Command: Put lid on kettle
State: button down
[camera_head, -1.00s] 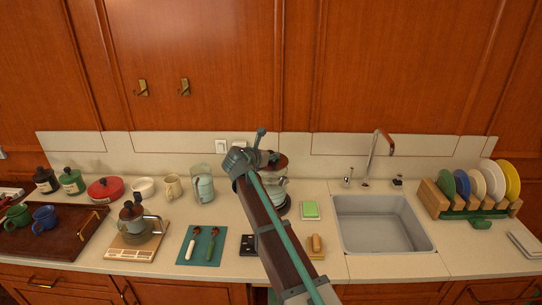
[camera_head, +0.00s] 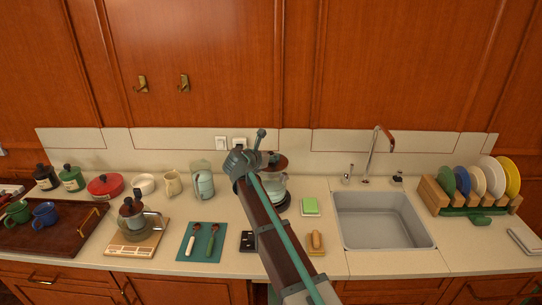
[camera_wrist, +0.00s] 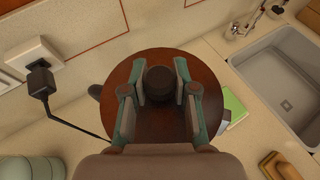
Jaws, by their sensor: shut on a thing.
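The lid (camera_wrist: 160,56) is a round red-brown disc with a dark knob (camera_wrist: 158,84). My gripper (camera_wrist: 160,88) is shut on the knob, one finger on each side. In the head view the lid (camera_head: 279,161) is at the end of my arm, over the kettle (camera_head: 275,187), a pale glassy body on a dark round base. My arm hides part of the kettle. In the wrist view the lid covers nearly all of it; a dark piece juts out at the left. I cannot tell whether the lid touches the kettle's rim.
A glass jar (camera_head: 202,182) stands left. A plug with a cord (camera_wrist: 40,79) is in the wall behind. A coffee pot (camera_head: 136,220) stands farther left.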

jog(key=shift+f, duration=0.5)
jog(key=c, duration=0.8)
grip_release()
jog(key=v, duration=1.2)
jog(key=shift+f, duration=0.1)
